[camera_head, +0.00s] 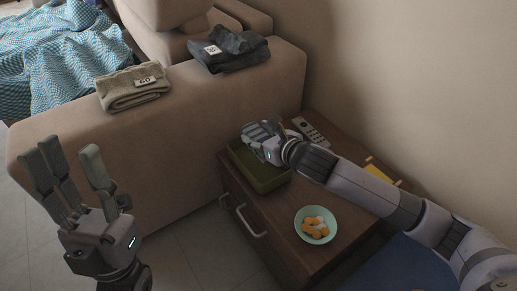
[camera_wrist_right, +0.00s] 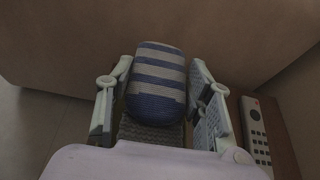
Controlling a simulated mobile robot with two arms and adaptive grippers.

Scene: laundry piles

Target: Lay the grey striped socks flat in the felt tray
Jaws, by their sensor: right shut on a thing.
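The grey striped socks (camera_wrist_right: 158,80), a rounded bundle with blue and pale grey bands, sit between the fingers of my right gripper (camera_wrist_right: 161,92) in the right wrist view. In the head view my right gripper (camera_head: 264,139) is shut on them, over the olive-green felt tray (camera_head: 262,179). The hand and arm mostly hide the socks there, and I cannot tell whether they touch the tray floor. My left gripper (camera_head: 70,160) is open and empty, fingers up, at the lower left in front of the sofa.
The brown bedside cabinet (camera_head: 283,228) bears the tray, a remote (camera_head: 312,133), a yellow item (camera_head: 378,173) and a mint bowl (camera_head: 315,224) with orange and white pieces. Folded beige (camera_head: 131,88) and dark grey (camera_head: 230,49) cloths lie on the sofa arm (camera_head: 180,140).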

